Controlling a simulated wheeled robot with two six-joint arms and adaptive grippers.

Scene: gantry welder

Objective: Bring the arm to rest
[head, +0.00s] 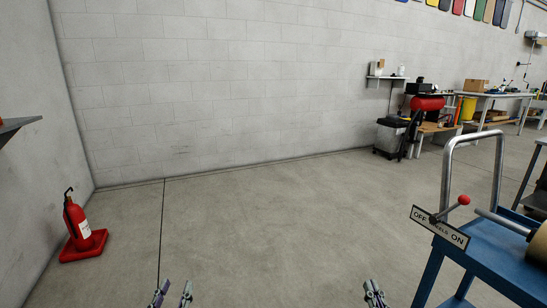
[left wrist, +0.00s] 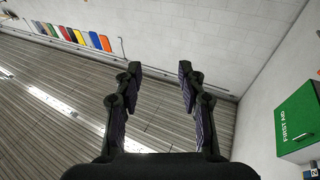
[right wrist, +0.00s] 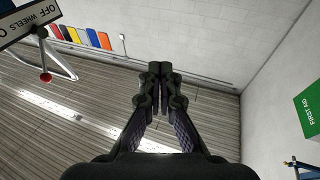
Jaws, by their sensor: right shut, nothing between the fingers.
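My left gripper (head: 173,294) shows at the bottom edge of the head view, with its fingers apart. In the left wrist view (left wrist: 160,85) its two fingers stand wide apart with nothing between them. My right gripper (head: 374,292) is at the bottom of the head view, left of the blue cart. In the right wrist view (right wrist: 160,72) its fingertips meet and hold nothing. Most of both arms is out of the head view.
A blue cart (head: 490,262) with a metal handle, a red-knobbed lever (head: 464,200) and an OFF/ON sign (head: 439,226) stands close to the right gripper. A red fire extinguisher (head: 76,220) stands at left. The middle floor is clear. Workbenches (head: 497,95) are at back right.

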